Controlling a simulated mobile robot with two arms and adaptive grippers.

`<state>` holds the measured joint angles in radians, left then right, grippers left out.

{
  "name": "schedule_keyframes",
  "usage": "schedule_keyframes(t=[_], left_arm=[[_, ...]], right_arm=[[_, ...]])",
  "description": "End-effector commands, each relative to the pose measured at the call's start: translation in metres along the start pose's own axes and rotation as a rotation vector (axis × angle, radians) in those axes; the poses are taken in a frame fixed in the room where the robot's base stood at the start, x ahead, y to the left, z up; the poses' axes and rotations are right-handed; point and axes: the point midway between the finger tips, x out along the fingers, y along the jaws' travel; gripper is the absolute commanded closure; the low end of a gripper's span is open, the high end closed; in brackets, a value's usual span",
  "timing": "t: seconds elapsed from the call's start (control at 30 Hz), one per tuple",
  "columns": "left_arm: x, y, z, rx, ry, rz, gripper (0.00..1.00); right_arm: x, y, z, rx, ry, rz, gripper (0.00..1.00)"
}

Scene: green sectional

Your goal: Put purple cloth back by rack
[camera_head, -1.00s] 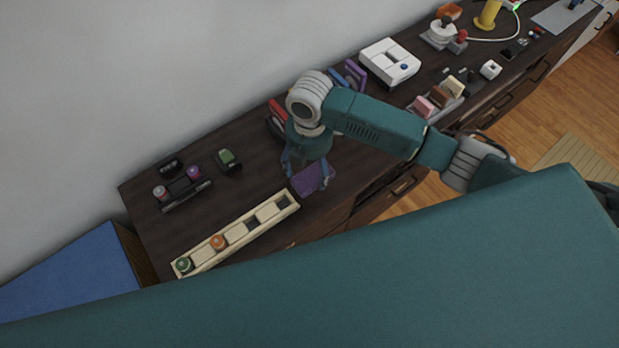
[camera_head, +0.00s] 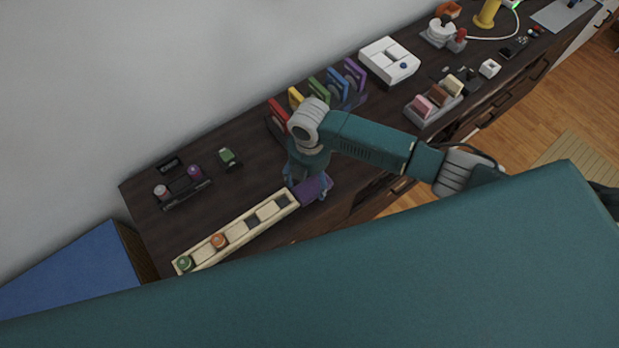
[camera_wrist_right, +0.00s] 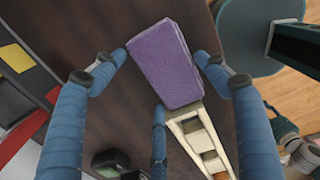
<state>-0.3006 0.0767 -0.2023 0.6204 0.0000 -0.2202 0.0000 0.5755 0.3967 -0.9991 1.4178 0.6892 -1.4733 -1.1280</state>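The purple cloth (camera_head: 314,189) looks like a thick, soft rectangular block at the right end of the long pale wooden tray (camera_head: 239,231), near the dresser's front edge. My right gripper (camera_head: 309,186) comes down over it from above. In the right wrist view, the cloth (camera_wrist_right: 166,64) sits between the blue fingers, whose tips meet its two sides. I cannot tell whether its underside touches the dresser top. The rack (camera_head: 363,96) with red, yellow, green, blue and purple upright pieces stands behind, near the wall. My left gripper is not in view.
The pale tray holds a green and an orange round piece. A dark holder (camera_head: 186,194) with small jars and a green item (camera_head: 228,157) stand left. A white box (camera_head: 390,61) and a block holder (camera_head: 434,99) stand right. Bare dark wood lies between tray and rack.

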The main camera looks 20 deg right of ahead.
Motion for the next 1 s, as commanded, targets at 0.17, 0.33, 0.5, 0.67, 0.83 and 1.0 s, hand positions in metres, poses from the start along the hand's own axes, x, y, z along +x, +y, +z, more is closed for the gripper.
schedule_keyframes(t=[0.17,0.33,0.5,0.67,0.83,1.0], left_arm=[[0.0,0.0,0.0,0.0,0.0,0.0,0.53],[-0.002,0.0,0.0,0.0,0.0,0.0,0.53],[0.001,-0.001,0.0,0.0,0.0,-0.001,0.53],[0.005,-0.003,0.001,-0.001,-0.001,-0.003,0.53],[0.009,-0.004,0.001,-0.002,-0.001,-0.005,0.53],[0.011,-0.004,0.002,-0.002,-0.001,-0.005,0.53]], right_arm=[[0.0,-0.001,0.0,0.0,0.0,-0.001,0.22],[-0.003,0.0,0.0,0.0,0.0,-0.001,0.22],[-0.023,0.001,0.0,-0.002,0.002,0.003,0.22],[-0.058,0.001,0.0,-0.002,0.001,0.004,0.22],[-0.093,0.001,0.0,-0.002,0.0,0.004,0.22],[-0.115,0.001,0.0,0.0,0.0,0.001,0.22]])
